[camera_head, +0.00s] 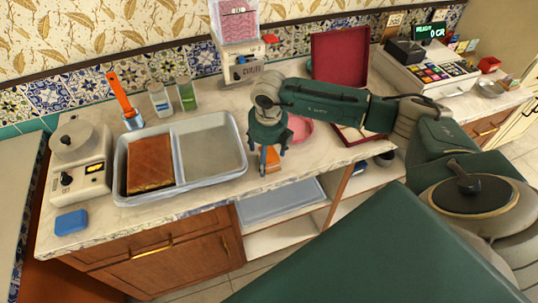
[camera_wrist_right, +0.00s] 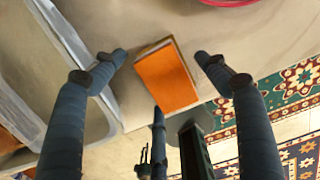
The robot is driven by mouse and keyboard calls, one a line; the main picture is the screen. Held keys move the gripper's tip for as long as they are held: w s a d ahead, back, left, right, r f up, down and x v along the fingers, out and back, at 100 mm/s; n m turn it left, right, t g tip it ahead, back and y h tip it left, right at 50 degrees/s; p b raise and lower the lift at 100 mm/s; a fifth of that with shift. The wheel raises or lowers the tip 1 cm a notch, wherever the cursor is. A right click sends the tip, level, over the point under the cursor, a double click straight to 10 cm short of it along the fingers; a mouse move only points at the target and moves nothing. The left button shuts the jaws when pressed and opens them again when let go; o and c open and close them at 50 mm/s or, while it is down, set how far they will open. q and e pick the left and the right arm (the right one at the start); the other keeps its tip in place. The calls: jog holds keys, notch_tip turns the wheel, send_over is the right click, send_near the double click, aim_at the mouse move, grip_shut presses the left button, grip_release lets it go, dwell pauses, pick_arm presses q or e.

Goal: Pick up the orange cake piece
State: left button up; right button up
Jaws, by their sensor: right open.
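The orange cake piece (camera_head: 271,161) is on the marble counter near its front edge, partly hidden by my right gripper (camera_head: 270,163). In the right wrist view the cake piece (camera_wrist_right: 167,80) is a rectangular block with a bright orange top and a paler side. My right gripper (camera_wrist_right: 161,57) is open, with one finger on each side of the cake piece and visible gaps between. The fingers appear to point down over it, and I cannot tell how far above the counter the tips are. My left gripper is not in view.
A metal tray (camera_head: 207,179) with a brown cake slab (camera_head: 150,163) in its left part stands left of the gripper. A pink plate (camera_head: 300,128) is close behind it.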

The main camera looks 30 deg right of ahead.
jog(key=c, duration=1.3)
jog(key=shift+r, duration=0.15)
